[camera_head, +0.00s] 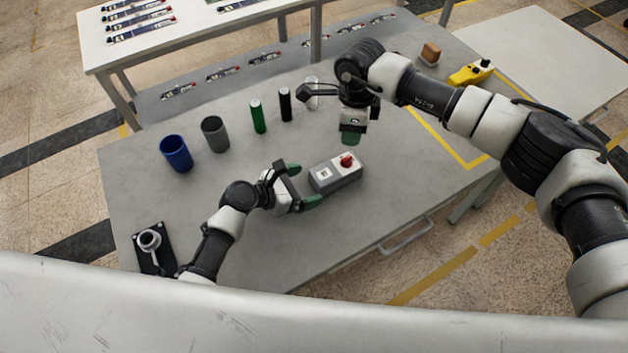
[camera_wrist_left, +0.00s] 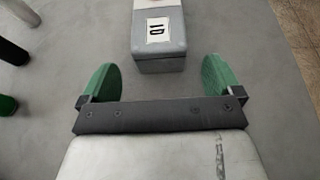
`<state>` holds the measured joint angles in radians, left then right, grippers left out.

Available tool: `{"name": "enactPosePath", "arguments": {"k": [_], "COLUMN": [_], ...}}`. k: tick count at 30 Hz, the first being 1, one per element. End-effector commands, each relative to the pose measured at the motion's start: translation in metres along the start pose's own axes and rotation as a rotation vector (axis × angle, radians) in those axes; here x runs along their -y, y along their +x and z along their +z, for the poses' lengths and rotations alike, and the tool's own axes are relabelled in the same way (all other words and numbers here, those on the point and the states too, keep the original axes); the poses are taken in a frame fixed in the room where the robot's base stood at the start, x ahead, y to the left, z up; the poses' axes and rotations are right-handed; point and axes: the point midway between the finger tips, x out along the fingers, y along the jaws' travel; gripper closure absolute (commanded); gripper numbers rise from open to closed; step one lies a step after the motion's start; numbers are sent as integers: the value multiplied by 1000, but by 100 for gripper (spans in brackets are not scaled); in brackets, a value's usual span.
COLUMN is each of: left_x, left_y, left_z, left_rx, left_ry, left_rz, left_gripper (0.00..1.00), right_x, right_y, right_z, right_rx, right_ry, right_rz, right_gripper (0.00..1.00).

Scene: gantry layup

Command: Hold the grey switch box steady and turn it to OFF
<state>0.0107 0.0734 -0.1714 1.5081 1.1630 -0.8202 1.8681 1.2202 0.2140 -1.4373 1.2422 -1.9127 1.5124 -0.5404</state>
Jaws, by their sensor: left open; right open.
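The grey switch box (camera_head: 325,180) lies on the table with a red knob (camera_head: 347,160) on the white plate at its right end. Its near end and a white label (camera_wrist_left: 158,26) show in the left wrist view; the knob is out of that view. My left gripper (camera_head: 304,185) is open just left of the box. In the left wrist view its green fingers (camera_wrist_left: 160,78) stand apart, with the box's end ahead between their lines and not touched. My right gripper (camera_head: 351,138) points down above and behind the knob, apart from it; its fingers are partly hidden.
A blue cup (camera_head: 176,153), a grey cup (camera_head: 215,134), and green (camera_head: 258,116) and black (camera_head: 285,104) cylinders stand behind. A black plate with a grey fitting (camera_head: 150,241) is front left. A yellow device (camera_head: 471,73) and a brown block (camera_head: 430,53) lie back right. Table right of the box is clear.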

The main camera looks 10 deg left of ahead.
Motion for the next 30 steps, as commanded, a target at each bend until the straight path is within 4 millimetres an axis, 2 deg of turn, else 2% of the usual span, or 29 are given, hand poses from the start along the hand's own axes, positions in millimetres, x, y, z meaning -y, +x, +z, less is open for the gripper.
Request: {"name": "enactPosePath", "arguments": {"k": [3,9,20,30], "left_x": [0,0,0,0], "left_y": [20,38,42,42], "left_z": [1,0,0,0], "left_rx": [1,0,-1,-1], "left_ry": [0,1,2,2], "left_rz": [0,1,1,1], "left_gripper": [6,6,8,60], "right_x": [0,0,0,0], "right_y": [0,0,0,0], "right_z": [0,0,0,0], "right_rx": [0,0,0,0], "right_ry": [0,0,0,0], "right_rz": [0,0,0,0], "right_gripper": [57,57,57,57]}}
